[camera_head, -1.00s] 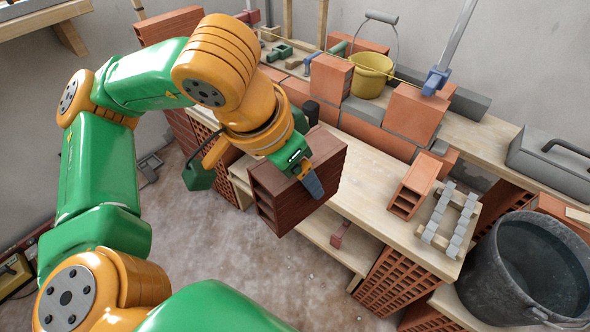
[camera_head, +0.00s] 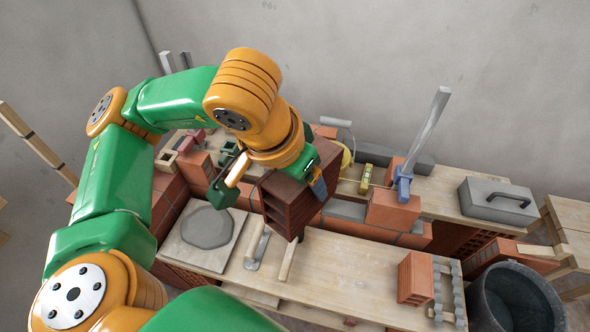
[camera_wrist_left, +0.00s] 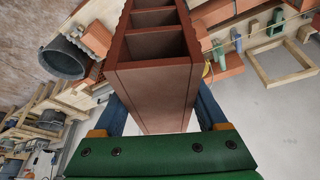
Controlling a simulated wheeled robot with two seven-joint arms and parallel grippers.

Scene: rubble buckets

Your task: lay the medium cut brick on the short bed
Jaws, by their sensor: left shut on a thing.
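My left gripper (camera_head: 318,180) is shut on a dark red-brown hollow brick (camera_head: 287,207), one finger showing on its near right side. In the left wrist view the brick (camera_wrist_left: 153,80) fills the space between the blue fingers (camera_wrist_left: 161,112), its cells facing up the picture. It appears held above the workbench, in front of the low brick wall. A grey mortar bed (camera_head: 346,210) lies on the wall between the held brick and an orange brick (camera_head: 393,212). Part of the wall is hidden behind the gripper and brick. My right gripper is out of view.
The bench (camera_head: 345,282) carries a mortar board (camera_head: 207,228), a trowel (camera_head: 257,247), an orange hollow brick (camera_head: 415,278) and a rack of grey pieces (camera_head: 447,290). A blue clamp with a grey post (camera_head: 403,185) stands on the wall. A black bucket (camera_head: 515,300) is at right.

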